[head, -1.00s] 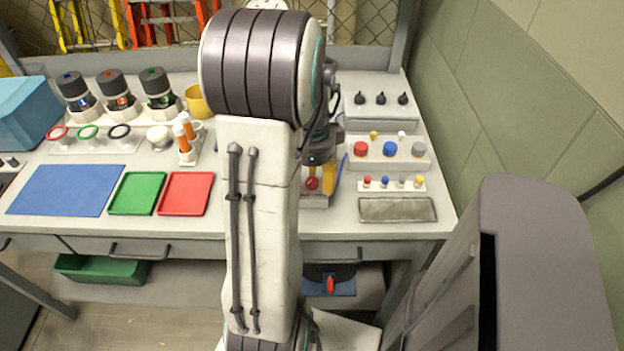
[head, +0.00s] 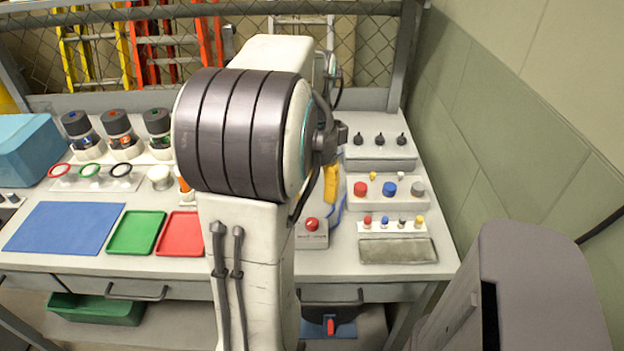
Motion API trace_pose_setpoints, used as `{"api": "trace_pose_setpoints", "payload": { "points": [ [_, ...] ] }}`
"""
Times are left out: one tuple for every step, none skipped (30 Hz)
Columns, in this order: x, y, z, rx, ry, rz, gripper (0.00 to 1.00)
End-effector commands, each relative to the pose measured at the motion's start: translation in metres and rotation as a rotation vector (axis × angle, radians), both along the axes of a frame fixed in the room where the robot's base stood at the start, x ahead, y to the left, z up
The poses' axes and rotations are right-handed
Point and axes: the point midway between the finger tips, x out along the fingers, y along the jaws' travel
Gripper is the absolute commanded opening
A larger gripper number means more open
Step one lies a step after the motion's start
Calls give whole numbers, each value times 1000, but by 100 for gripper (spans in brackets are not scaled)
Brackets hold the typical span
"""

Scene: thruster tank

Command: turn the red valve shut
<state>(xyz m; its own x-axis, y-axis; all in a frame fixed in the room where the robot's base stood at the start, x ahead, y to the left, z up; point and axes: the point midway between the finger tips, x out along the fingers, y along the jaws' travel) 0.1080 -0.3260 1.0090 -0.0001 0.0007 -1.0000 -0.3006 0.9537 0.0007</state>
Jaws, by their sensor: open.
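A small red handle (head: 331,326), which looks like the red valve, sits low under the workbench at the front of a dark rounded tank (head: 330,309). The handle appears roughly upright in the picture; its exact angle is too small to tell. The tank stands on a blue base (head: 345,331), its upper part partly covered by the bench edge. My gripper is not visible; my raised arm covers the middle of the view and hides whatever is behind it.
The workbench (head: 160,262) holds a red push button (head: 312,224), a yellow-handled tool (head: 331,185), coloured knobs, trays and jars. A green bin (head: 95,309) is on the lower shelf. A green wall (head: 500,150) closes the right side.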

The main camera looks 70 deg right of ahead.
Motion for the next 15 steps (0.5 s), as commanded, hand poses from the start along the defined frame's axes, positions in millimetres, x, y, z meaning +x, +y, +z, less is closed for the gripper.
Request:
{"api": "trace_pose_setpoints", "payload": {
  "points": [
    [0, -1, 6, -2, -1, 0, 53],
    [0, -1, 8, -2, -1, 0, 53],
    [0, 0, 12, -1, 0, 0, 53],
    [0, 0, 14, -1, 0, 0, 53],
    [0, 0, 15, -1, 0, 0, 53],
    [0, 0, 17, 0, 0, 0, 53],
    [0, 0, 18, 1, 0, 0, 53],
    [0, 0, 19, 1, 0, 0, 53],
    [0, 0, 20, 1, 0, 0, 53],
    [0, 0, 20, 1, 0, 0, 53],
    [0, 0, 21, 1, 0, 0, 53],
    [0, 0, 21, 1, 0, 0, 53],
    [0, 0, 21, 1, 0, 0, 53],
    [0, 0, 21, 1, 0, 0, 53],
    [0, 0, 21, 1, 0, 0, 53]
  ]
}}
